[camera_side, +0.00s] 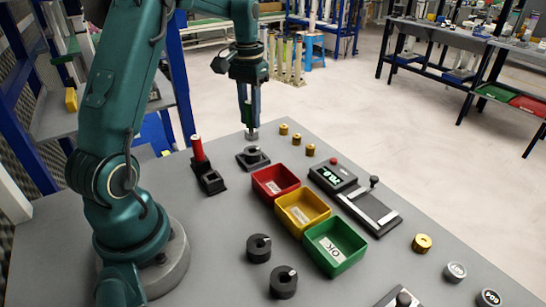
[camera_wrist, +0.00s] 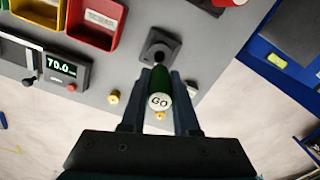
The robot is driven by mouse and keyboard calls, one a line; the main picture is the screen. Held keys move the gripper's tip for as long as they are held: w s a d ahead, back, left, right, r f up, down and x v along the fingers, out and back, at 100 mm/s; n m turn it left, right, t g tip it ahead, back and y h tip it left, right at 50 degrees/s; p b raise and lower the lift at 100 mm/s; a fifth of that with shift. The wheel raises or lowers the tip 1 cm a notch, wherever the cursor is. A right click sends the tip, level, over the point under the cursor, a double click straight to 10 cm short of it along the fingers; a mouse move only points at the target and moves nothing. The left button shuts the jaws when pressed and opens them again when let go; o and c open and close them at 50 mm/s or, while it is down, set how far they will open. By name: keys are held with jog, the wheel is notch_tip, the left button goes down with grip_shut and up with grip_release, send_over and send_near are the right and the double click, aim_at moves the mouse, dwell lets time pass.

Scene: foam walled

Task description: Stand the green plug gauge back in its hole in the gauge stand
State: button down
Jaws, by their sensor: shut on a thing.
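My gripper (camera_side: 250,122) is shut on the green plug gauge (camera_wrist: 159,84), whose round white end marked "GO" faces the wrist camera. The gauge's far end points toward a black fixture (camera_wrist: 160,46) with a round dark part on it. In the side view the gauge is mostly hidden by the fingers, and the fixture (camera_side: 253,157) is just below and in front of the gripper. The black gauge stand (camera_side: 211,181) is to the left, with the red plug gauge (camera_side: 197,149) upright at its back and an opening at its front. The gauge is apart from the stand.
Red (camera_side: 276,181), yellow (camera_side: 302,209) and green (camera_side: 335,245) bins stand right of the stand. A display unit (camera_side: 334,175) is beside them. Brass pieces (camera_side: 297,139) and a grey piece (camera_wrist: 190,90) lie near the table edge. Black rings (camera_side: 258,248) lie in front.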

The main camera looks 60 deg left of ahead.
jog(key=shift+r, duration=0.3)
jog(key=shift+f, duration=0.1)
